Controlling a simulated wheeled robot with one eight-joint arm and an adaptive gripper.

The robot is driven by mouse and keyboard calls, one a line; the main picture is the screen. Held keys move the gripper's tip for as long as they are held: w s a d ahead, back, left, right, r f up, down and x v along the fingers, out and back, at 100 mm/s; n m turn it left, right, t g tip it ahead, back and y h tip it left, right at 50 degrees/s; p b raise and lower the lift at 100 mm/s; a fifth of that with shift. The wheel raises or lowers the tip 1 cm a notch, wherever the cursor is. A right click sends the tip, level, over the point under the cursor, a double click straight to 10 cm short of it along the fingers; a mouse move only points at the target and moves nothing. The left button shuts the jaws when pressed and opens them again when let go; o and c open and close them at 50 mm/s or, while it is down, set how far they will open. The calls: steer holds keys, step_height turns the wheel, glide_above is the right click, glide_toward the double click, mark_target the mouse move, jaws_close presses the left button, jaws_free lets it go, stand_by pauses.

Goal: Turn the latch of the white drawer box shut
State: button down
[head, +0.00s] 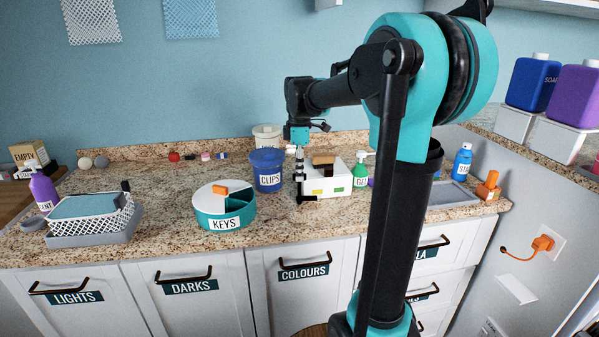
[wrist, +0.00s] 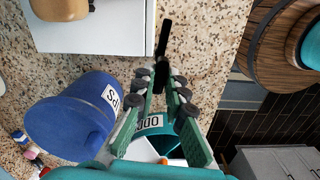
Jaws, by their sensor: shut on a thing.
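The white drawer box (head: 340,178) stands on the granite counter with small yellow and green marks on its front. In the wrist view its white top (wrist: 95,30) fills the upper left. The black latch (wrist: 164,38) sticks out at the box's right edge in the wrist view. It also shows low at the box's front left in the head view (head: 307,198). My gripper (wrist: 162,85) points down at that corner, its fingers closed around the latch's near part. The fingers hide the gripped part and the pivot cannot be made out.
A blue CLIPS tub (head: 268,170) stands just left of my gripper; it also shows in the wrist view (wrist: 70,120). A round KEYS box (head: 225,224) is farther left. A brown thing (head: 323,160) sits on the drawer box. A green bottle (head: 361,175) stands to its right.

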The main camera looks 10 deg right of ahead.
steer(key=shift+n, duration=0.8)
steer(key=c, duration=1.6)
jaws_free()
steer(key=shift+o, duration=0.2)
steer(key=shift+r, duration=0.15)
step_height(320, 180, up, 12)
